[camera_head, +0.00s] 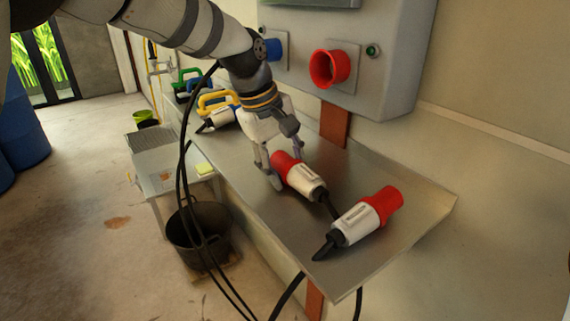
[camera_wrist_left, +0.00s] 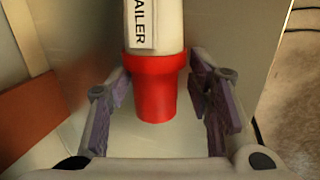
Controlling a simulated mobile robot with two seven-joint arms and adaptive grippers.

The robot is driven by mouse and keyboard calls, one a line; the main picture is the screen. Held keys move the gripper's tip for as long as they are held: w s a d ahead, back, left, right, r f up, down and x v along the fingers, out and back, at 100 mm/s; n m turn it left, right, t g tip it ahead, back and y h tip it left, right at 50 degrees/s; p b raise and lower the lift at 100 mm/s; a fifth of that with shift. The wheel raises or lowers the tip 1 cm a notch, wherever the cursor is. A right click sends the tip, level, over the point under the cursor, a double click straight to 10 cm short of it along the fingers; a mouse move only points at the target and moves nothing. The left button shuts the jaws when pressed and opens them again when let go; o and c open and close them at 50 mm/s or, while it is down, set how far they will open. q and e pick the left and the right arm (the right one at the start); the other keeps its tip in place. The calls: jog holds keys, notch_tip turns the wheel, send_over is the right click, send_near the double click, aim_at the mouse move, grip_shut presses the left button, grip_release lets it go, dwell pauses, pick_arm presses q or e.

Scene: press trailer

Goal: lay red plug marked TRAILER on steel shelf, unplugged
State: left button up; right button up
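The TRAILER plug (camera_head: 307,181), with a white body and red end, lies on the steel shelf (camera_head: 352,172). In the left wrist view, its label reads "AILER" and its red end (camera_wrist_left: 155,92) points toward my palm. My left gripper (camera_head: 284,172) is open around the red end. In the left wrist view, its fingers (camera_wrist_left: 160,78) stand on both sides of the plug with gaps. A black cable leaves the plug's other end. The red socket (camera_head: 329,68) on the grey box above is empty. My right gripper is out of view.
A second red and white plug (camera_head: 362,218) lies near the shelf's front right end. A yellow-handled item (camera_head: 216,101) and other plugs are at the far left. A blue socket (camera_head: 273,49) is on the box. A black bucket (camera_head: 198,238) stands below. The shelf's right corner is clear.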

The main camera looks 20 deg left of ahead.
pick_arm(q)
jog(key=shift+o, duration=0.2)
jog(key=shift+s+r, duration=0.1)
jog(key=shift+s, duration=0.05)
jog(key=v, duration=1.2)
jog(key=shift+p, duration=0.3)
